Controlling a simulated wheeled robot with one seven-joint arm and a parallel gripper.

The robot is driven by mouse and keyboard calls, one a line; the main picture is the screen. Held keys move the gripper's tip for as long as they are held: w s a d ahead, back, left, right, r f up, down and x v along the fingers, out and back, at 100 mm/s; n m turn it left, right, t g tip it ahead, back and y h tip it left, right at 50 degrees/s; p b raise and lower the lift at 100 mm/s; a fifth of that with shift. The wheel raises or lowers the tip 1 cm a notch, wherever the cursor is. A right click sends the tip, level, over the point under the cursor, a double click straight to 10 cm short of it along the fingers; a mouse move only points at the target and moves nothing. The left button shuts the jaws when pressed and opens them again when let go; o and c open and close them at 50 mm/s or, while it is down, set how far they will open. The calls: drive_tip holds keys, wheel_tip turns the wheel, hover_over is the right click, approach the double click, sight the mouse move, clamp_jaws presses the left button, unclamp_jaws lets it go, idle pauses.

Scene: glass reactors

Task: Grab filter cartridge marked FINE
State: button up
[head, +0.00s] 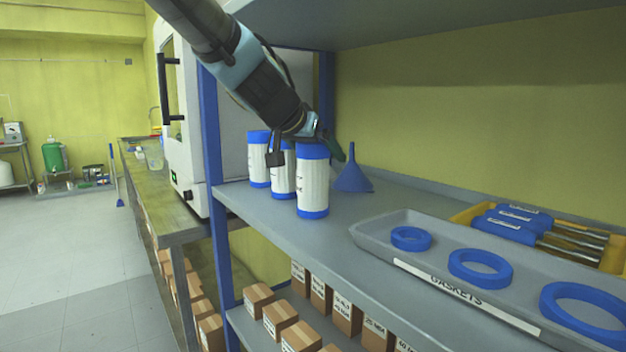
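Three white filter cartridges with blue end caps stand upright in a row on the grey shelf: the nearest (313,185), the middle one (284,182) and the farthest (259,165). Their markings are turned left and too small to read, so I cannot tell which is FINE. My gripper (306,152) is open at the top of the nearest cartridge. One dark finger shows to the left, over the middle cartridge, and the other to the right, partly hidden. I cannot tell whether the fingers touch any cartridge.
A blue funnel (354,178) stands close right of the nearest cartridge. A grey GASKETS tray (375,236) with blue rings lies in front right, with blue-handled tools (503,227) behind it. A blue post (213,150) rises left; another shelf (430,22) hangs above.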

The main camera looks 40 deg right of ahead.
clamp_jaws()
idle(0.5)
drive_tip(key=shift+r, duration=0.1)
